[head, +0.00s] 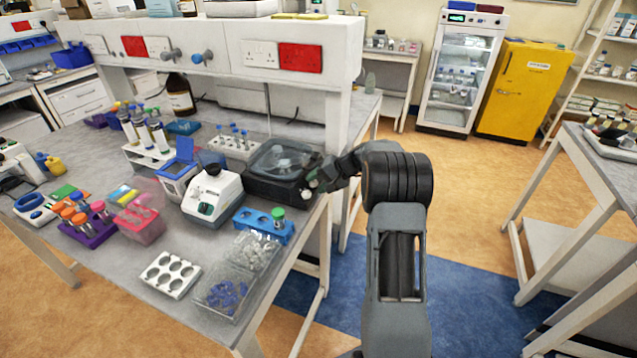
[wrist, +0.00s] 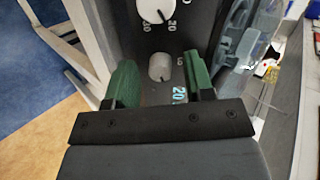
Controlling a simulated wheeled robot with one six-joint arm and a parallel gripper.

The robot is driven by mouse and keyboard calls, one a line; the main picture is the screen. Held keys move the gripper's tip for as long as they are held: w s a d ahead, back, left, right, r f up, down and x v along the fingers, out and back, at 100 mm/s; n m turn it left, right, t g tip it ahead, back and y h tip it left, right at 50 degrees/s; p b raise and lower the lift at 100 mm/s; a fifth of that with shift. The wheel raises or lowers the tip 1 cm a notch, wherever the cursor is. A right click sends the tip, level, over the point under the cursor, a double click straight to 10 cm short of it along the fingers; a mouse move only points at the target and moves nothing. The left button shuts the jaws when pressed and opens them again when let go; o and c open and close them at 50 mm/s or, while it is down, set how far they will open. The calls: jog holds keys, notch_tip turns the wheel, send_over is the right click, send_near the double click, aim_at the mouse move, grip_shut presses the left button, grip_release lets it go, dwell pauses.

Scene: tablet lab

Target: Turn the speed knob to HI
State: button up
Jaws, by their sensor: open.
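The device with the knobs is a black box with a clear dark lid (head: 284,160) at the right end of the bench. In the wrist view its dark front panel (wrist: 190,40) carries two pale round knobs. One knob (wrist: 160,67) lies between the green fingers of my gripper (wrist: 160,85), with a gap on each side. The other knob (wrist: 156,8) is beyond the fingertips, with printed numbers around it. My gripper is open and empty, at the panel. In the head view my arm partly covers the gripper. I cannot read which knob is the speed knob, nor a HI mark.
A white instrument (head: 212,195) stands left of the black device. A blue tube rack (head: 262,224) and clear boxes of tips (head: 225,292) sit in front. A shelf with sockets (head: 225,45) runs behind. The floor (head: 465,190) right of the bench is open.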

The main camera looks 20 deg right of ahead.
jog(key=n, duration=0.4)
jog(key=shift+a+r+p, duration=0.1)
jog(key=shift+r+p, duration=0.05)
jog(key=shift+p, duration=0.15)
jog(key=n+h+p, duration=0.1)
jog(key=n, duration=0.2)
jog(key=shift+r+n+p, duration=0.1)
jog(key=shift+n+p, duration=0.25)
jog(key=shift+n, duration=0.05)
jog(key=n+p, duration=0.4)
jog(key=n, duration=0.1)
jog(key=shift+s+r+t+h+p, duration=0.1)
jog(key=shift+t+h+p, duration=0.2)
jog(key=shift+h+p, duration=0.1)
jog(key=shift+s+d+n+b, duration=0.2)
jog(key=shift+d+n+b, duration=0.15)
jog(key=shift+b, duration=0.1)
jog(key=b+v, duration=0.3)
jog(key=v, duration=1)
jog(key=s+a+r+m+g+h+p, duration=0.1)
jog(key=s+a+r, duration=0.3)
jog(key=s+a, duration=0.4)
jog(key=s+a+r+m+g+h+p, duration=0.1)
jog(key=s+a+r+m+h+p, duration=0.2)
jog(key=s+a, duration=0.6)
jog(key=shift+s+a+r+m+g+h+p, duration=0.3)
jog(key=shift+s+r+m+p, duration=0.2)
jog(key=shift+r, duration=0.8)
